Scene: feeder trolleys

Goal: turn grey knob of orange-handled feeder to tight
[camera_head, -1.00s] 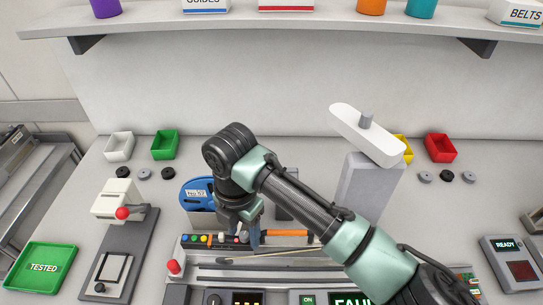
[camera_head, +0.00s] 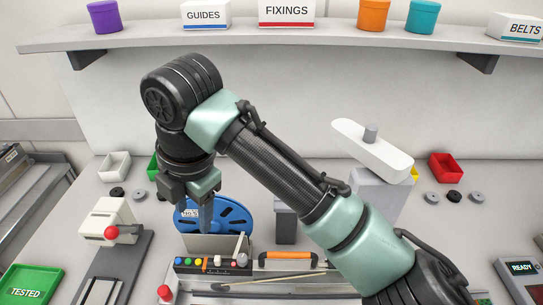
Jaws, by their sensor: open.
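The feeder with the orange handle (camera_head: 287,256) lies at the front middle, with a blue reel (camera_head: 233,214) standing at its rear. A small grey knob (camera_head: 241,260) shows on the feeder's dark top strip, just left of the handle. A light lever (camera_head: 238,246) stands up beside the knob. Whether the knob is tight cannot be told. My gripper (camera_head: 188,210) points down, open and empty, in front of the reel's left part. It is above and left of the knob, apart from it. The gripper and my arm hide part of the reel and the bench behind.
Coloured buttons (camera_head: 190,262) line the strip left of the knob. A red button (camera_head: 165,292) and a red-knobbed press (camera_head: 110,232) stand to the left. A white-topped grey post (camera_head: 372,150) stands right, behind my arm. A shelf (camera_head: 330,41) crosses the back.

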